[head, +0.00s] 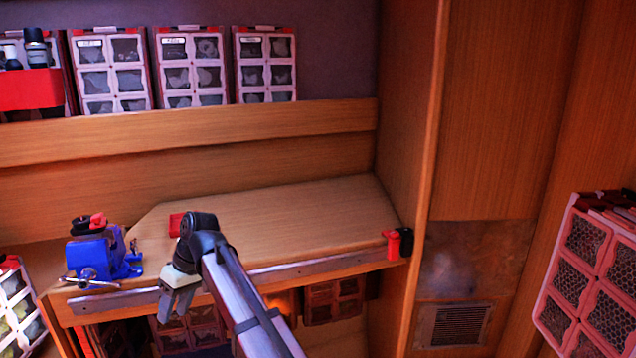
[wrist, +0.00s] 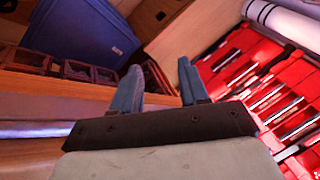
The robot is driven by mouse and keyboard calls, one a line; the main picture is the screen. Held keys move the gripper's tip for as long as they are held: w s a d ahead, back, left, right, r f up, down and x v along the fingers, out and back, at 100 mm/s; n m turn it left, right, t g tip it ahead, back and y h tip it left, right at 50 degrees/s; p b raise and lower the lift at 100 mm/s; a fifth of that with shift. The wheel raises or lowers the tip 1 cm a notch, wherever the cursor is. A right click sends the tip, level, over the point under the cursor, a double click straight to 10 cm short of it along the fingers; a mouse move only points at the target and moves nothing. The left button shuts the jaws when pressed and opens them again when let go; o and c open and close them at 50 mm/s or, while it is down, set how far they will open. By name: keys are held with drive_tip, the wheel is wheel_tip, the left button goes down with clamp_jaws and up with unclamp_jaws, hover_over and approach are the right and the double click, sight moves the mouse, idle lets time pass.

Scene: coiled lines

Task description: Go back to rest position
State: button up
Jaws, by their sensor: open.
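My gripper (head: 178,300) hangs in front of the wooden workbench (head: 280,215), near its metal-strip front edge, with the fingers pointing down. In the wrist view my gripper (wrist: 160,85) shows two blue-grey fingers apart with nothing between them. My arm reaches in from the bottom of the head view. A red block (head: 176,223) lies on the bench just behind my wrist and is partly hidden by it.
A blue vise (head: 100,258) sits at the bench's left end. Red and black items (head: 397,243) are at its right corner. Organizer cases (head: 265,65) line the shelf above. The wrist view shows a blue bin (wrist: 82,38) and red tool trays (wrist: 265,85). The bench middle is clear.

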drive_tip(key=s+d+f+m+h, duration=0.1)
drive_tip(key=d+f+m, duration=0.1)
drive_tip(key=d+f, duration=0.9)
drive_tip(key=s+d+f+m+g+h, duration=0.1)
drive_tip(key=s+d+f+m, duration=0.15)
drive_tip(key=d+f, duration=0.95)
drive_tip(key=d+f+m+h, duration=0.1)
drive_tip(key=d+f+m, duration=0.3)
drive_tip(key=f, duration=1.3)
drive_tip(key=s+d+f+m+g, duration=0.2)
drive_tip(key=s+d+f, duration=1.1)
drive_tip(key=d, duration=0.1)
drive_tip(key=s+d+f+m, duration=0.1)
drive_tip(key=s+d+f, duration=0.2)
drive_tip(key=s, duration=0.5)
drive_tip(key=s+d+f+m+g+h, duration=0.1)
drive_tip(key=s+d+f, duration=0.2)
drive_tip(key=s+d, duration=0.2)
drive_tip(key=s, duration=0.3)
drive_tip(key=shift+s+d, duration=0.2)
drive_tip(key=shift+s, duration=0.15)
